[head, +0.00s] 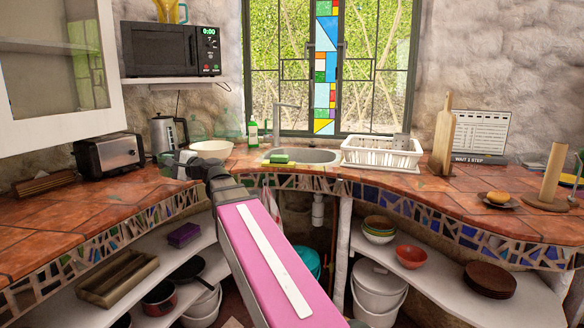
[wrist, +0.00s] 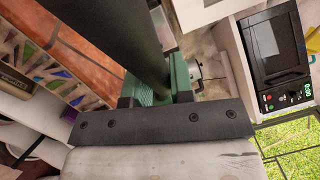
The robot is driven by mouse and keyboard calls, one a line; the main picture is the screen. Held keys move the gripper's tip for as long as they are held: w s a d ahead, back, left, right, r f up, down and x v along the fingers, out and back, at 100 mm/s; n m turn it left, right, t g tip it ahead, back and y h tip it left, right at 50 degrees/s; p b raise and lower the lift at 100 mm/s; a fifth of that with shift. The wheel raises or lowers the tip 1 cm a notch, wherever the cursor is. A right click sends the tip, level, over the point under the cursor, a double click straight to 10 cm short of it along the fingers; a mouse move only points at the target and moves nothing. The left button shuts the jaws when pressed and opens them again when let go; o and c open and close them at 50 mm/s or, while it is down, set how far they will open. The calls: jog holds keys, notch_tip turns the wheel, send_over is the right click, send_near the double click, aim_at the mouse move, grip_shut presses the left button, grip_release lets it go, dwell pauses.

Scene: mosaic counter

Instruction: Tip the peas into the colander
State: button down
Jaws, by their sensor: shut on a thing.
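My gripper (head: 186,163) is over the counter left of the sink, small and partly hidden by my arm in the head view. In the wrist view my gripper (wrist: 160,90) is shut on a long dark thing (wrist: 115,38), like a handle, which runs toward the upper left. Its far end is out of the wrist view, and I cannot tell what it belongs to. A cream bowl-like vessel (head: 211,148) shows just behind my gripper; I cannot tell whether it is the colander. I see no peas.
A toaster (head: 109,154) and a kettle (head: 168,133) stand left of my gripper, under the microwave (head: 172,50). The sink (head: 305,156) and white dish rack (head: 382,153) are to the right. The front left counter (head: 75,215) is clear.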

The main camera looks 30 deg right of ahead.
jog(key=w+d+f+m+t+h, duration=0.2)
jog(key=w+d+m+t+h, duration=0.1)
jog(key=d+h, duration=0.4)
jog(key=w+d+f+m+t+h, duration=0.1)
jog(key=w+d+m+t+h, duration=0.2)
jog(key=w+d+m+h, duration=0.3)
jog(key=shift+w+d+f+h, duration=0.4)
jog(key=shift+d+h, duration=0.1)
jog(key=shift+d, duration=0.55)
jog(key=shift+a+r, duration=0.1)
